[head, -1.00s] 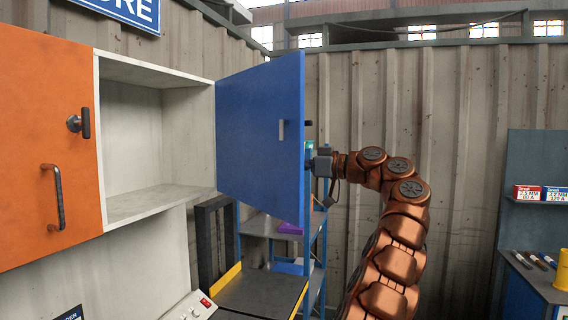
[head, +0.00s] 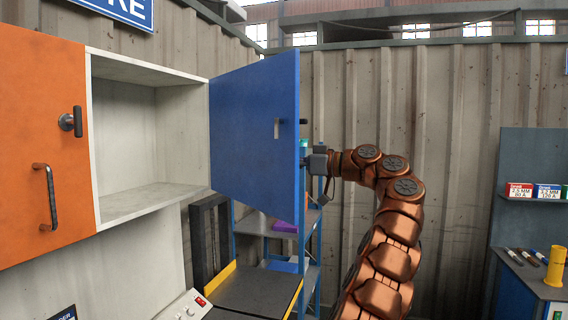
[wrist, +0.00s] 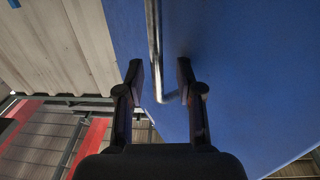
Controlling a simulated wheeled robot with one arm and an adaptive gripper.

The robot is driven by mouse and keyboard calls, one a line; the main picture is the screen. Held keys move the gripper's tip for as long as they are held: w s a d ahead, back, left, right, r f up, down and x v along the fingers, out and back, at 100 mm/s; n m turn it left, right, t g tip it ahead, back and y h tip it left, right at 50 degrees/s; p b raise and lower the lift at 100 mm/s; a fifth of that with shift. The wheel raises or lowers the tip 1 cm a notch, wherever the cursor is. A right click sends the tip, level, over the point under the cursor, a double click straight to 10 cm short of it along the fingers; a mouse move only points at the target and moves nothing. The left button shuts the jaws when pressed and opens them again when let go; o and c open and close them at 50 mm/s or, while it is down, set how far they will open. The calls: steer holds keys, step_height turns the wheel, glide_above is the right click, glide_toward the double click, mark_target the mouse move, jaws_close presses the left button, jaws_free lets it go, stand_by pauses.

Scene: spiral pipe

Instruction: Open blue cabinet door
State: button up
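The blue cabinet door (head: 250,125) stands swung wide open to the right of the open white compartment (head: 128,140) in the head view. In the wrist view the blue door (wrist: 240,90) fills the right side, with its metal bar handle (wrist: 154,50) running down from the top. My gripper (wrist: 158,78) is open. Its two fingers stand apart on either side of the handle's lower end, with gaps beside the bar. In the head view my gripper is mostly hidden behind the door's right edge.
An orange door (head: 40,145) with a bar handle is shut to the left. A blue shelf rack (head: 285,230) stands below and behind the blue door. A workbench with a yellow cylinder (head: 556,266) is at the far right. The wall behind my arm is bare.

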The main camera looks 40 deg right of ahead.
steer(key=v, duration=1.2)
steer(key=shift+c, duration=0.2)
